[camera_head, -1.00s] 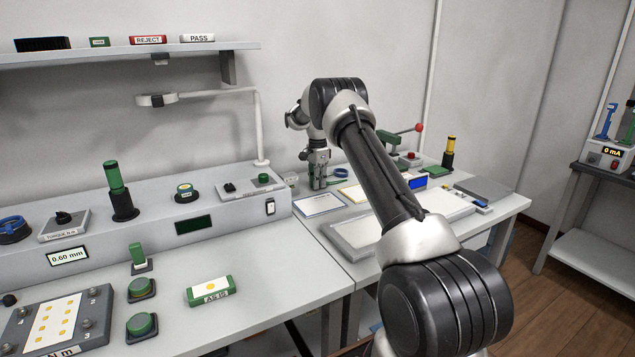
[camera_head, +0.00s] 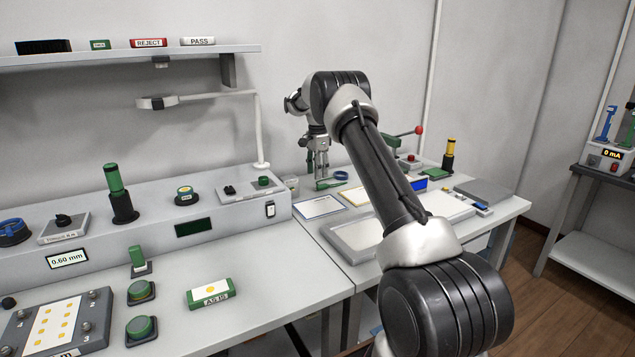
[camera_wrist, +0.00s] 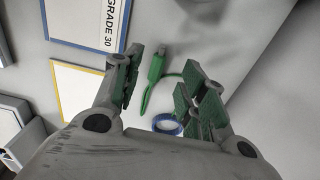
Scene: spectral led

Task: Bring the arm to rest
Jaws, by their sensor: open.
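My gripper (camera_head: 318,168) is at the back of the right-hand bench, pointing down, above the bench top. In the wrist view my gripper (camera_wrist: 160,90) has its green-padded fingers spread apart with nothing held between them. A green tool or cable (camera_wrist: 152,78) with a grey tip lies on the surface beyond and between the fingers. A blue ring (camera_wrist: 167,125) lies close to it; the ring (camera_head: 341,176) also shows in the head view, just right of the gripper. The arm stretches from the lower right toward the back wall.
Framed cards, one blue-edged (camera_head: 318,207) and one yellow-edged (camera_head: 355,196), lie in front of the gripper. A grey tray (camera_head: 352,238) lies nearer. A lamp post (camera_head: 260,130) stands left, and a red-knobbed green lever device (camera_head: 392,142) stands right. A shelf (camera_head: 130,55) hangs upper left.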

